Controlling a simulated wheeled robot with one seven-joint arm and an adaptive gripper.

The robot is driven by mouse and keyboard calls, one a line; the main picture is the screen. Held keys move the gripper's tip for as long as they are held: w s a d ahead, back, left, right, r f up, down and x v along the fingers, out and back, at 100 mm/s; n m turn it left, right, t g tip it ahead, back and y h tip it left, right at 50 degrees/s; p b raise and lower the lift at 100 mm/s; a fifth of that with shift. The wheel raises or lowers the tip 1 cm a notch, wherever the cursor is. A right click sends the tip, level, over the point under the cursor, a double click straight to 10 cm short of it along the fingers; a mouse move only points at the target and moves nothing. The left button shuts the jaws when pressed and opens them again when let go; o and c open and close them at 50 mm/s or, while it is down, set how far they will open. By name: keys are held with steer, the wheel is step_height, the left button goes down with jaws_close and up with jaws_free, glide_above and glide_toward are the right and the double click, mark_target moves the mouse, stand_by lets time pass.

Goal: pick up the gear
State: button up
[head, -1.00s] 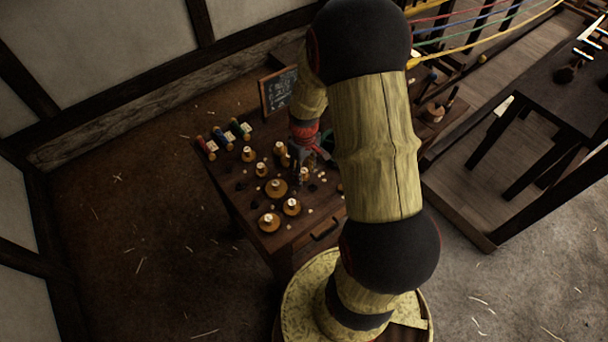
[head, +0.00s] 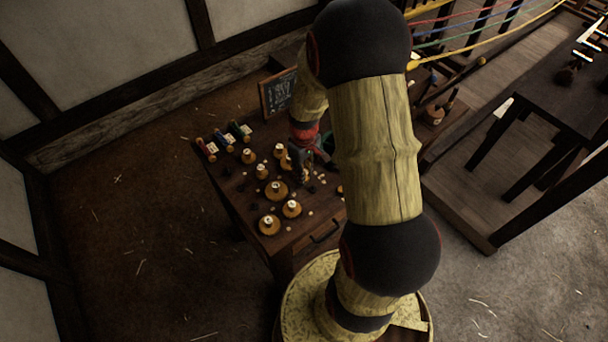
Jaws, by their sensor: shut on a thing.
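Several round yellow-brown gears with pale hubs stand on the dark wooden table (head: 232,198), among them a large gear (head: 276,190) and two smaller ones in front, one at the left (head: 269,225) and one at the right (head: 292,208). My gripper (head: 299,170) is low over the table's far right part, behind the large gear. It is shut on a small yellow-brown gear (head: 286,161) at its left side. The fingers are dark and small, and my arm hides part of the table, so the exact grasp is hard to see.
Red, green and blue spools (head: 223,139) lie at the table's far left edge. A small chalkboard (head: 279,93) stands at the back. Small pale and dark bits lie scattered among the gears. A dark bench (head: 560,95) stands at the right.

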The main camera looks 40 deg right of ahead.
steer(key=shift+r, duration=0.1)
steer(key=shift+r, duration=0.3)
steer(key=r, duration=0.1)
steer(key=r+p, duration=0.1)
steer(key=r, duration=0.1)
steer(key=shift+s+a+r, duration=0.15)
steer(key=shift+s, duration=0.05)
steer(key=s+a+r+p, duration=0.7)
steer(key=s+r, duration=0.4)
steer(key=r, duration=0.2)
steer(key=shift+a+p, duration=0.2)
steer(key=shift+p, duration=0.15)
steer(key=shift+s, duration=0.1)
stand_by(0.8)
